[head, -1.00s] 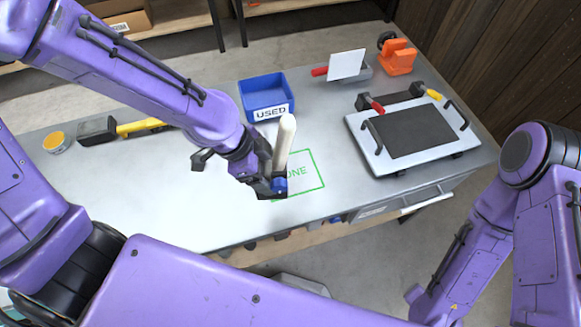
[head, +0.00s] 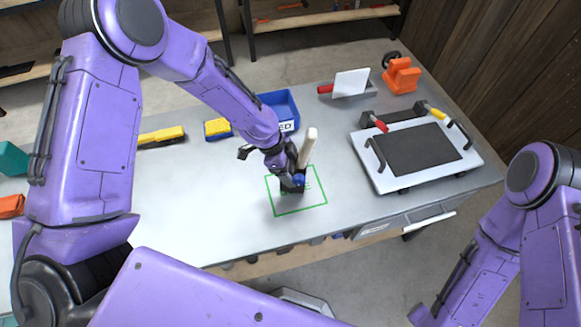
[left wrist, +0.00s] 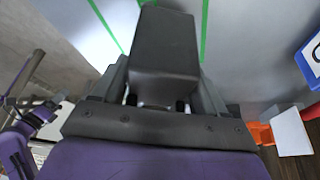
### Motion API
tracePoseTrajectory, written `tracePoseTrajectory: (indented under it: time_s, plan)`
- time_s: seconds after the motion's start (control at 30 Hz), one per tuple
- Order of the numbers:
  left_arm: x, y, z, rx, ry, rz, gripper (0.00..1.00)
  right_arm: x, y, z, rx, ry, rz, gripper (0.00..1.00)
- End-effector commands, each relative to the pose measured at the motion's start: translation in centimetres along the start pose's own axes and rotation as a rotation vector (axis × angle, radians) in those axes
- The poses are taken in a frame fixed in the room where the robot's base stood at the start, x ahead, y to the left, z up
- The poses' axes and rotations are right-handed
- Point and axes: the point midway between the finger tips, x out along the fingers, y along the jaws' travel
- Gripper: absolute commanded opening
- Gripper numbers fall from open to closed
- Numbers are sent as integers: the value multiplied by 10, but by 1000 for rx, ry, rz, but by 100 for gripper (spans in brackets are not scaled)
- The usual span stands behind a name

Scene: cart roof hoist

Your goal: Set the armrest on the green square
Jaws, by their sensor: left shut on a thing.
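In the left wrist view, a dark grey block (left wrist: 165,50) sits between the fingers. The green square (head: 300,210) is an outline on the grey bench top. Whether the armrest touches the bench cannot be told.
A blue bin (head: 283,108) stands behind my left forearm, with a yellow-and-blue item beside it. A white tray with a dark pad (head: 385,178) is on the right. An orange clamp-like tool (head: 402,77) is at the back right. The bench (head: 190,215) is clear left of the square.

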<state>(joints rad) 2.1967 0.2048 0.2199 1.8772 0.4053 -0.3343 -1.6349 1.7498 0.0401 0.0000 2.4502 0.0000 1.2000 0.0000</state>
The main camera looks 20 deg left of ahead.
Motion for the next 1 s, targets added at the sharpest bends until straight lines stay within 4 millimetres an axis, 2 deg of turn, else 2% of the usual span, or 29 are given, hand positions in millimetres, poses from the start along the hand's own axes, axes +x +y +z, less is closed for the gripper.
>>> tracePoseTrajectory:
  time_s: [0.07, 0.43, 0.47, 0.53, 0.83, 0.93, 1.0]
  plan:
    - [5, -1, 2, -1, 1, -1, 14, -8, 0, -3, 0, 0, 0, 62]
    - [14, -1, 5, 1, 2, -4, 14, -3, 0, -1, 0, 0, 0, 62]
    - [14, -1, 6, 0, 1, -3, 76, -3, 0, -1, 0, 0, 0, 62]
    - [13, -1, 5, 0, 1, -3, 98, -4, 0, -2, 0, 0, 0, 62]
    - [10, -1, 4, 0, 1, -3, 98, -6, 0, -3, 0, 0, 0, 62]
    - [2, -2, 4, 2, 2, -6, 98, -3, 0, -1, 0, 0, 0, 62]
    - [-12, -2, 4, 2, 3, -8, 98, 1, 0, 0, 0, 0, 0, 62]
